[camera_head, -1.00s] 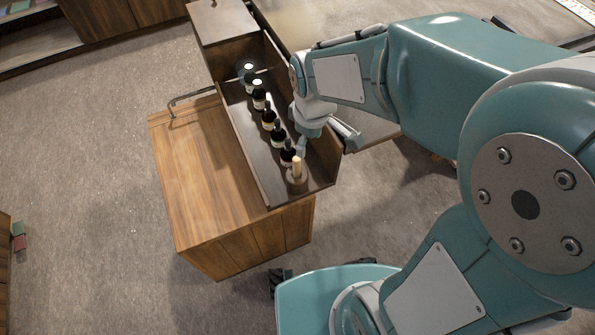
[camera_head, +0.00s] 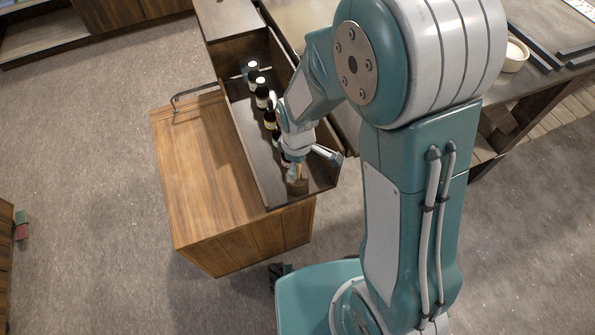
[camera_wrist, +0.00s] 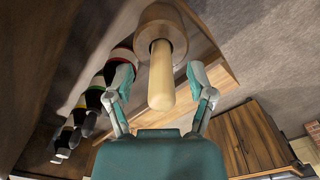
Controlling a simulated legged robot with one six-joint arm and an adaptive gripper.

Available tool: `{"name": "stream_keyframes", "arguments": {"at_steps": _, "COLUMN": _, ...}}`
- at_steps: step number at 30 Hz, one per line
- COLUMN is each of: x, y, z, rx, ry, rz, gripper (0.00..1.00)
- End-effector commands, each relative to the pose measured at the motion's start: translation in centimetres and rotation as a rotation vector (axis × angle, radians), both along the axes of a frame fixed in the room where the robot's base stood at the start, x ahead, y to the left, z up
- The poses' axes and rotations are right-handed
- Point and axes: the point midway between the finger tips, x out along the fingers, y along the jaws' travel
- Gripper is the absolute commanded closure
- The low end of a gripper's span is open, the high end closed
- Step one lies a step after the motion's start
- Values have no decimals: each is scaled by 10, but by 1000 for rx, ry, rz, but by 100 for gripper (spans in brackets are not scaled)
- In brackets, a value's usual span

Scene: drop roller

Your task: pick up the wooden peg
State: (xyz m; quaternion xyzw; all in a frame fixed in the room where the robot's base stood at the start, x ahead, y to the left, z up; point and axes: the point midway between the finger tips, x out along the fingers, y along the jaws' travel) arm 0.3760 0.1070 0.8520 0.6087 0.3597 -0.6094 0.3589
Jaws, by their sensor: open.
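The wooden peg (camera_wrist: 161,75) is a pale rounded rod standing in a round brown wooden base (camera_wrist: 160,22) in the wrist view. In the head view the base (camera_head: 298,187) stands in the near end of the dark wooden tray (camera_head: 262,172), and the peg (camera_head: 294,172) is partly hidden by my gripper. My gripper (camera_wrist: 160,82) is open, with one finger on each side of the peg. Gaps show between the peg and both fingers. My gripper (camera_head: 303,166) is low over the tray's near end in the head view.
Several dark bottles (camera_head: 262,97) stand in a row along the tray, close behind my gripper. The tray has raised walls. A wooden cabinet top (camera_head: 195,160) to the left is clear. A worktable with a white bowl (camera_head: 514,55) is at right.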

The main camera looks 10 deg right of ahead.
Motion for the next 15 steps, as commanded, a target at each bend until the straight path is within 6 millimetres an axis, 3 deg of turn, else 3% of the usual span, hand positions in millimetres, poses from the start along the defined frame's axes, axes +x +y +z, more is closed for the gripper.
{"name": "stream_keyframes", "arguments": {"at_steps": 4, "x": 0, "y": 0, "z": -16, "rx": -1, "ry": 2, "rz": 0, "gripper": 30}}
{"name": "stream_keyframes", "arguments": {"at_steps": 11, "x": 0, "y": 0, "z": -18, "rx": 0, "ry": -1, "rz": 0, "gripper": 30}}
{"name": "stream_keyframes", "arguments": {"at_steps": 12, "x": 0, "y": 0, "z": -17, "rx": 0, "ry": -1, "rz": 0, "gripper": 35}}
{"name": "stream_keyframes", "arguments": {"at_steps": 15, "x": 0, "y": -1, "z": -17, "rx": 1, "ry": 0, "rz": -1, "gripper": 79}}
